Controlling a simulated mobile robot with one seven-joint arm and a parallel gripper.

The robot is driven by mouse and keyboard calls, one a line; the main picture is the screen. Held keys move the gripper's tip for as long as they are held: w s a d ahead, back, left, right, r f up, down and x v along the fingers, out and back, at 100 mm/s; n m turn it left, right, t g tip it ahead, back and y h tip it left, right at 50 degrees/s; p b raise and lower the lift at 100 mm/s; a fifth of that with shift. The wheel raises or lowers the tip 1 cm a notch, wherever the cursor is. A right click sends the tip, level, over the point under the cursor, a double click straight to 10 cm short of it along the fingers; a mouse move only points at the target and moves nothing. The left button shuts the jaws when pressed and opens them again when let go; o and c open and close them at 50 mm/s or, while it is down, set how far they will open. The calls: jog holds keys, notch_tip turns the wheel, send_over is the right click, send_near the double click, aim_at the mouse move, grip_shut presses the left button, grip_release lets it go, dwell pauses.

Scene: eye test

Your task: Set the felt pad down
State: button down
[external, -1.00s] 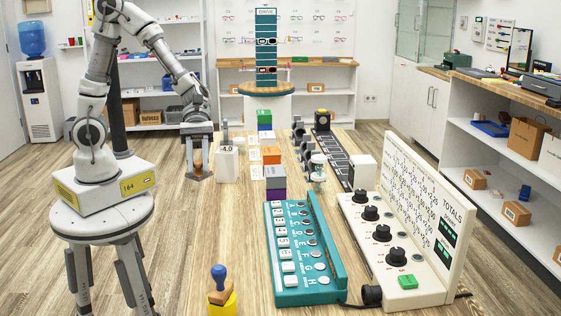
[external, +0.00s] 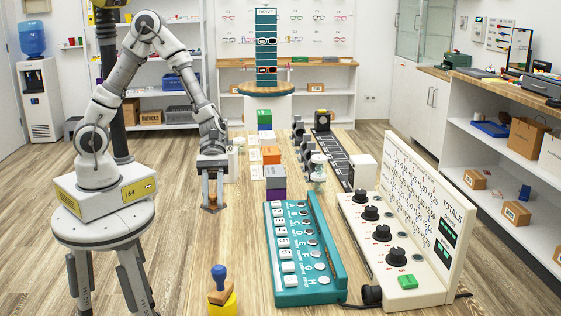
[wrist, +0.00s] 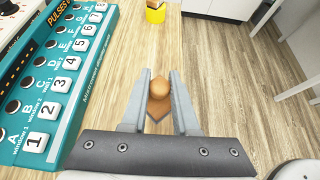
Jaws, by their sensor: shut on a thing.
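My gripper (external: 212,203) points down near the table's left edge. It is shut on the felt pad, a brown square base with a round wooden knob on top. In the wrist view the felt pad (wrist: 159,90) shows between the two fingers, with the knob held between them and the base's corner pointing down. In the external view the fingers partly hide it. I cannot tell if its base touches the wooden table (wrist: 118,85).
A teal panel (external: 290,270) with numbered white keys stands front centre, a cream dial unit (external: 390,275) to its right. A blue-handled stamp (external: 219,272) stands with a yellow block (external: 224,306) at the front. Purple and grey blocks (external: 275,180) stand right of my gripper. Bare table lies between.

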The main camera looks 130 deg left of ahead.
jog(key=b, duration=0.1)
send_over(233, 227)
notch_tip(233, 227, down, 4)
jog(key=shift+r, duration=0.25)
jog(key=shift+f+b, duration=0.75)
jog(key=shift+f, duration=1.1)
jog(key=shift+f, duration=0.2)
jog(key=c, duration=0.7)
grip_release()
jog(key=shift+r, duration=0.1)
